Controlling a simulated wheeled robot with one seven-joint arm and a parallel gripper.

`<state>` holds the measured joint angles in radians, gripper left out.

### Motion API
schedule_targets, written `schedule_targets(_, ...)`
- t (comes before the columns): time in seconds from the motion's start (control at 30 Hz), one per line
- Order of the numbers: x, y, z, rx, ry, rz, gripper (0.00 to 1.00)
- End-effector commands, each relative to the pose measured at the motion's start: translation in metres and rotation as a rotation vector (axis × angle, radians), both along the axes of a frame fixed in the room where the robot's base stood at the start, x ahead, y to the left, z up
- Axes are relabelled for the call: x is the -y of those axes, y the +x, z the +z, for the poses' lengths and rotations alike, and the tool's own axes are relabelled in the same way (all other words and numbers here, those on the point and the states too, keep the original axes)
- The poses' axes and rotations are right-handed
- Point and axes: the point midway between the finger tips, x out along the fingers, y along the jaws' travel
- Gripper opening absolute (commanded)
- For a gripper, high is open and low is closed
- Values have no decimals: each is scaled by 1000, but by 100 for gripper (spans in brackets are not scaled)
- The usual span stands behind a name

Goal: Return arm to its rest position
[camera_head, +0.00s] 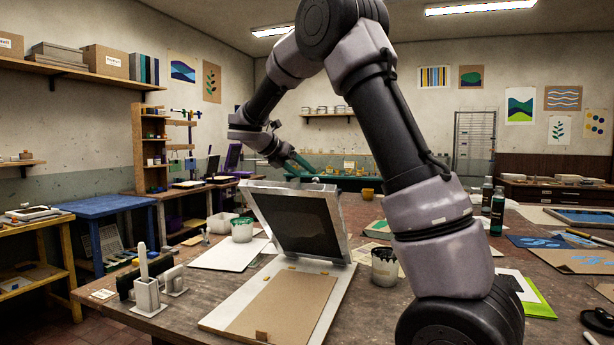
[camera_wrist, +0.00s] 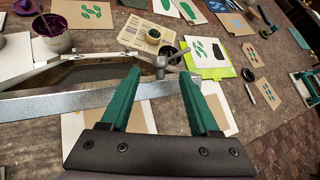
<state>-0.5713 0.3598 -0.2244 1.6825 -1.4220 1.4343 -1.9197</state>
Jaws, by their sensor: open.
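My gripper (camera_wrist: 158,105) has two green fingers, spread apart with nothing between them in the wrist view. It hovers over the top edge of the hinged screen frame (camera_wrist: 95,103). A round metal knob on that frame (camera_wrist: 159,62) shows just beyond the fingers; contact cannot be told. In the head view my gripper (camera_head: 300,166) is above and behind the raised screen (camera_head: 300,222). The screen stands tilted up on its white base board (camera_head: 225,315), which holds a brown sheet (camera_head: 283,304).
A stained pot (camera_head: 384,268) stands right of the screen, and another pot (camera_head: 242,230) is behind it to the left. Dark bottles (camera_head: 497,212) stand at the right. A grey holder with an upright tool (camera_head: 146,290) is at the front left. Air above the table is mostly free.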

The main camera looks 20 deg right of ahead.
Motion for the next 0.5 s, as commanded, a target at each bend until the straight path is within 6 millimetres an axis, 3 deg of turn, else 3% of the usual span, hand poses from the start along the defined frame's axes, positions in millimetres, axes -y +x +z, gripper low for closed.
schedule_targets(0.33, 3, -3, 1, 11, 18, -13, 62)
schedule_targets(0.43, 15, -19, 3, 59, 108, -79, 62)
schedule_targets(0.5, 28, -40, 5, 124, 227, -170, 62)
